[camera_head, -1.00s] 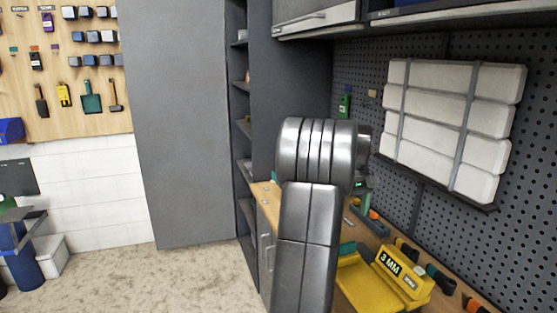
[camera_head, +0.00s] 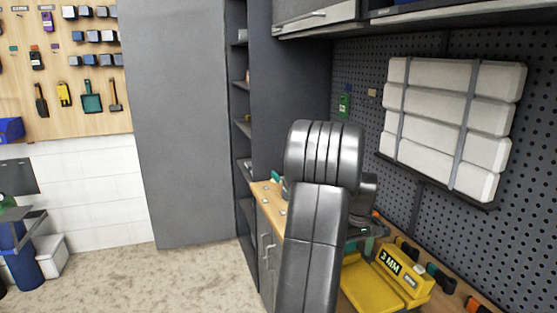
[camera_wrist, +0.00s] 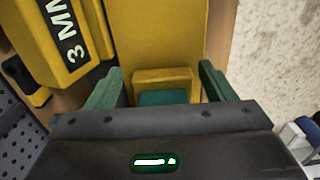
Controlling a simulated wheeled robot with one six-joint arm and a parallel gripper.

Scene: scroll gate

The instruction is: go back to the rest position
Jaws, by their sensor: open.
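My gripper (camera_wrist: 160,88) is open in the wrist view. Its two green fingers stand wide apart, with nothing clamped between them. Below and between them lies a yellow fixture (camera_wrist: 157,40) with a small raised yellow block and a teal patch. I cannot tell how far above it the fingers are. In the head view my arm covers much of the bench, and my gripper is mostly hidden behind it, close to the yellow fixture (camera_head: 364,287).
A yellow block marked "3 MM" (camera_head: 402,272) stands on the wooden bench (camera_head: 268,200), beside the fixture. Tools with dark handles lie along the bench. The floor (camera_head: 180,280) at left is clear.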

